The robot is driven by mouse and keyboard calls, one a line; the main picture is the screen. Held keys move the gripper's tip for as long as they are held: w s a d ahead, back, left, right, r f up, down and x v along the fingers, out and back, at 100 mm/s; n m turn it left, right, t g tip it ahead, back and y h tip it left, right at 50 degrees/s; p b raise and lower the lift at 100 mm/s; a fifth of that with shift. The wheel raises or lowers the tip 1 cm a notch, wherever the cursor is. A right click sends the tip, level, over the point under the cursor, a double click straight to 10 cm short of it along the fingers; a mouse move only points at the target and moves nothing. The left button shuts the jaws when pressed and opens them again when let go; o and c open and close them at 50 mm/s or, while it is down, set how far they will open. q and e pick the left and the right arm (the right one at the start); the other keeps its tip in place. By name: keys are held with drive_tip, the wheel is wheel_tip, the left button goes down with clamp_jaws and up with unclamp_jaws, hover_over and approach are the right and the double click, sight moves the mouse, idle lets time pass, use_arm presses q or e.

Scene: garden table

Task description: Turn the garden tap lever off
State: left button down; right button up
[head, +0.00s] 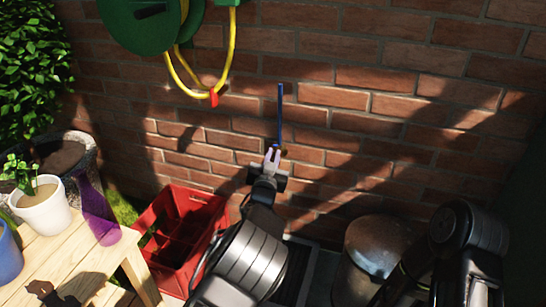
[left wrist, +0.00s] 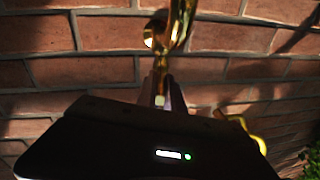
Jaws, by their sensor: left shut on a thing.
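The brass garden tap (left wrist: 178,30) shows at the top of the left wrist view, in front of the brick wall. In the head view only a small brassy bit of it (head: 284,151) shows behind my fingertips. A thin blue upright piece (head: 280,105) rises above it against the wall; I cannot tell if it is a pipe or part of the tap. My left gripper (head: 273,155) is at the tap, its fingers (left wrist: 161,88) closed together on the lever, which they mostly hide. The lever's angle cannot be made out. My right gripper is out of view.
A green hose reel (head: 135,25) with a yellow hose (head: 228,55) hangs on the wall, upper left. A red crate (head: 205,210) stands below. A wooden table (head: 85,250) with a white pot (head: 45,213) and purple vase (head: 98,215) is at left. A dark round container (head: 375,245) stands right.

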use_arm(q)
drive_tip(key=shift+a, duration=0.1)
idle(0.8)
drive_tip(key=shift+w+a+m+h, duration=0.15)
drive_tip(key=shift+a+m+h, duration=0.4)
drive_tip(key=shift+h, duration=0.35)
drive_tip(key=shift+d+m+g+h, duration=0.1)
drive_tip(key=shift+m+g+h, duration=0.4)
drive_tip(key=shift+h, duration=0.3)
drive_tip(key=c, duration=1.5)
unclamp_jaws()
drive_tip(key=shift+o, duration=0.2)
